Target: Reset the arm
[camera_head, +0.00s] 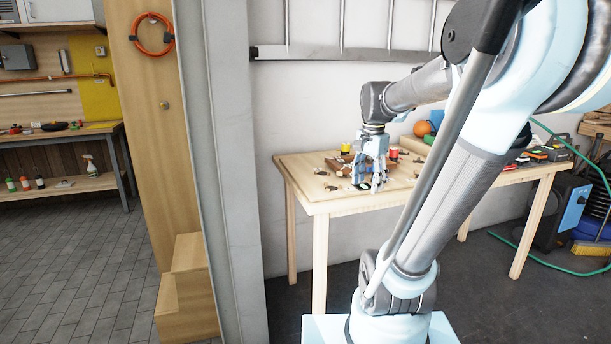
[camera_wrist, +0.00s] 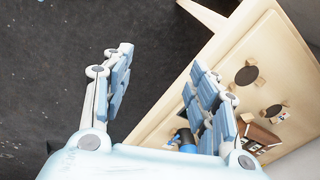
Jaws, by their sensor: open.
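My gripper (camera_head: 370,180) is over the wooden workbench (camera_head: 318,207), near its front edge in the head view. In the wrist view my gripper (camera_wrist: 165,95) is open, its padded fingers wide apart with nothing between them. The dark floor shows between the fingers, and the bench lies to the right. My arm reaches across the right of the head view and hides part of the bench.
Small round dark pieces (camera_wrist: 246,75) and a brown box-like object (camera_wrist: 258,138) lie on the bench. A red item (camera_head: 393,153) and an orange ball (camera_head: 422,128) are behind my gripper. A pillar (camera_head: 232,170) stands left of the bench. A green hose (camera_head: 545,262) lies at right.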

